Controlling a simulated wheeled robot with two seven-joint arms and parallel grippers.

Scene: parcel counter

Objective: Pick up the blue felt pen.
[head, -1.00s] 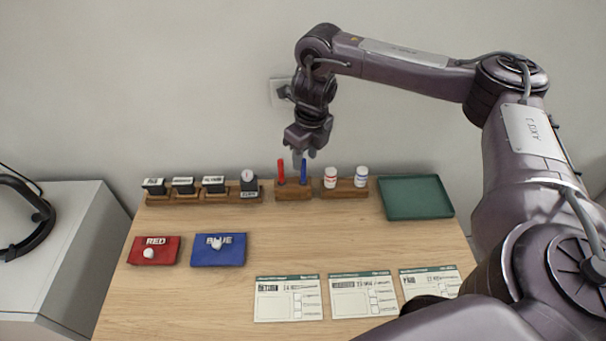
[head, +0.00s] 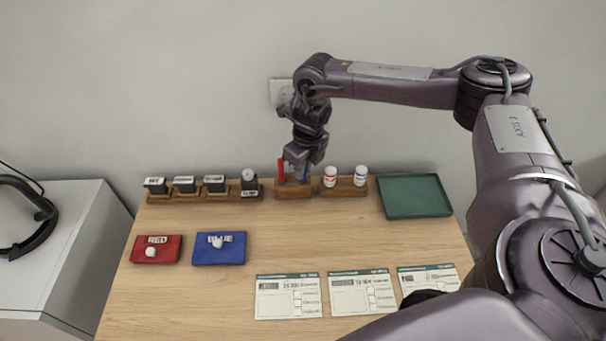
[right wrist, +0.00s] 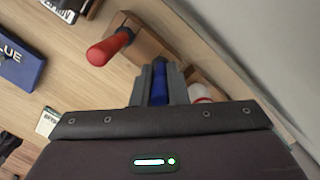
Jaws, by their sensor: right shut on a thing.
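The blue felt pen (head: 305,174) stands in a wooden holder (head: 293,191) at the back of the counter, mostly hidden by my gripper in the head view. My right gripper (head: 299,172) has come down over the pen from above. In the right wrist view the blue pen (right wrist: 159,86) lies between the two grey fingers of my right gripper (right wrist: 159,82), which is shut on it. The pen appears still in its holder. A red felt pen (head: 281,171) stands just left of it and also shows in the right wrist view (right wrist: 108,48). My left gripper is not in view.
Several black stamps (head: 214,184) stand in a rack to the left. Two white bottles (head: 330,176) stand in a block right of the pens. A green tray (head: 414,211) is farther right. Red (head: 168,255) and blue pads (head: 219,259) and paper forms (head: 290,306) lie in front.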

